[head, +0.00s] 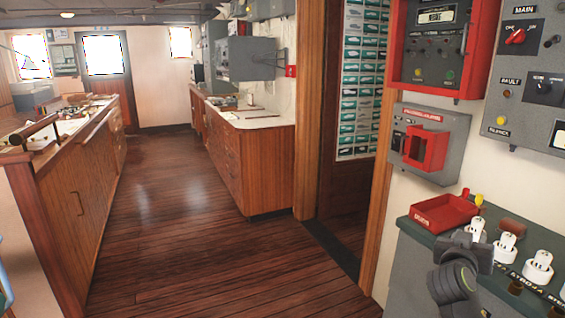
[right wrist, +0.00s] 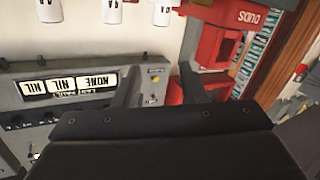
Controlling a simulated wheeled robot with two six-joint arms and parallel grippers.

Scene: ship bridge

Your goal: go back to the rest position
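My right gripper (head: 465,248) is at the lower right of the head view, in front of the dark green console top (head: 540,305). In the right wrist view its two dark fingers (right wrist: 160,85) stand apart with nothing between them. My left gripper is not in view.
Grey and red panels (head: 435,140) hang on the wall above the console. Wooden counters (head: 85,185) and (head: 240,165) line both sides of the wooden floor (head: 185,210), which is clear.

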